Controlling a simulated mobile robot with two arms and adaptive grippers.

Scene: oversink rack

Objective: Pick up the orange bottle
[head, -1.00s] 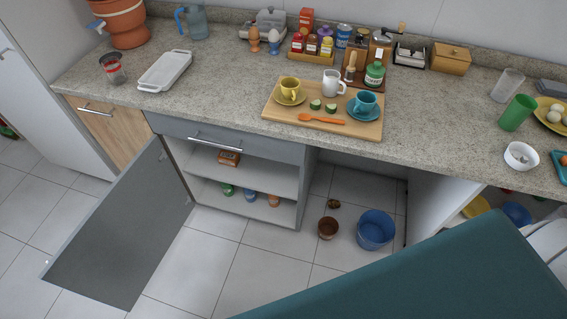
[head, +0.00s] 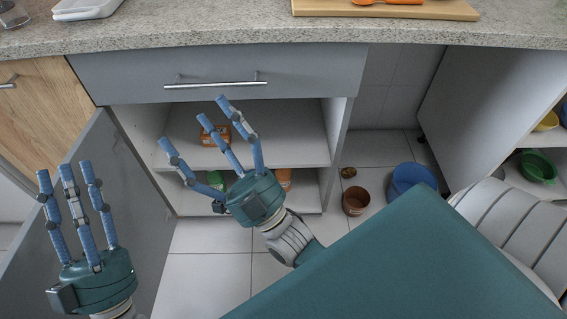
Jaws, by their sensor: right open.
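The orange bottle (head: 285,178) stands on the lower shelf of the open cabinet. It is partly hidden behind my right gripper. A green bottle (head: 215,180) stands further left on that shelf, also partly covered; the blue item seen between them earlier is hidden. My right gripper (head: 196,122) is in front of the cabinet, its three fingers spread, open and empty, pointing up and left of the orange bottle. My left gripper (head: 66,172) is at the far left in front of the cabinet door, its fingers extended, open and empty.
The open door (head: 140,215) swings out at the left. An orange-brown box (head: 215,134) sits on the upper shelf (head: 290,135). A drawer with a handle (head: 215,84) is above. A brown pot (head: 356,201) and a blue bucket (head: 412,180) stand on the floor at the right.

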